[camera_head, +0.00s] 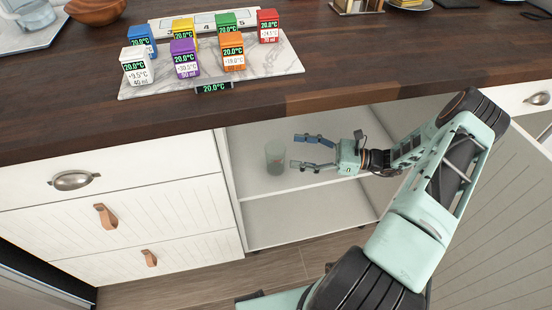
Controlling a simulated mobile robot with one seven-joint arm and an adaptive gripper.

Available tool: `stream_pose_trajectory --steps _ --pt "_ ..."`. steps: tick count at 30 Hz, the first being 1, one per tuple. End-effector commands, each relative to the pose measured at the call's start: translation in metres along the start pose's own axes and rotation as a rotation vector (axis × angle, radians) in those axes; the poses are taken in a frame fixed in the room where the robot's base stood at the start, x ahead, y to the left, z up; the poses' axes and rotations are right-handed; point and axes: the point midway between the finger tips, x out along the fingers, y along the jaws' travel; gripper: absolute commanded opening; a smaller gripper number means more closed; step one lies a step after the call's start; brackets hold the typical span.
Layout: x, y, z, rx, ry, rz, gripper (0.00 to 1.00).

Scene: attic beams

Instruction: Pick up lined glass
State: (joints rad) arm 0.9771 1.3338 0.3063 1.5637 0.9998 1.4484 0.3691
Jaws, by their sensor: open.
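The lined glass (275,158) is a clear, slightly greenish tumbler standing upright on the upper shelf inside the open cabinet. Its lines are too faint to make out at this size. My gripper (294,151) reaches into the cabinet from the right. Its two fingers are spread apart and point left towards the glass. The fingertips are close to the right side of the glass, and nothing is between the fingers. I cannot tell whether a fingertip touches the glass.
The wooden countertop (330,73) overhangs the cabinet. On it, several coloured cubes stand on a marble board (275,70). The cabinet shelf (262,188) has an open space below it. White drawers (150,215) are at left, and an open door (500,190) is at right.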

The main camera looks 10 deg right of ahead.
Motion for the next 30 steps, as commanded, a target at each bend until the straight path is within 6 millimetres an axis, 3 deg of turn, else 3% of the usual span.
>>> stream_pose_trajectory --steps 3,8,18,25,30 --pt "0.019 0.0 -0.001 0.001 0.0 0.002 0.67" --pt "0.029 0.0 -0.003 0.001 0.001 0.001 0.67" --pt "0.074 -0.002 -0.009 0.0 0.001 0.002 0.67" --pt "0.076 -0.002 -0.008 0.0 0.003 0.0 0.67" --pt "0.075 -0.002 -0.008 0.0 0.003 0.0 0.48"
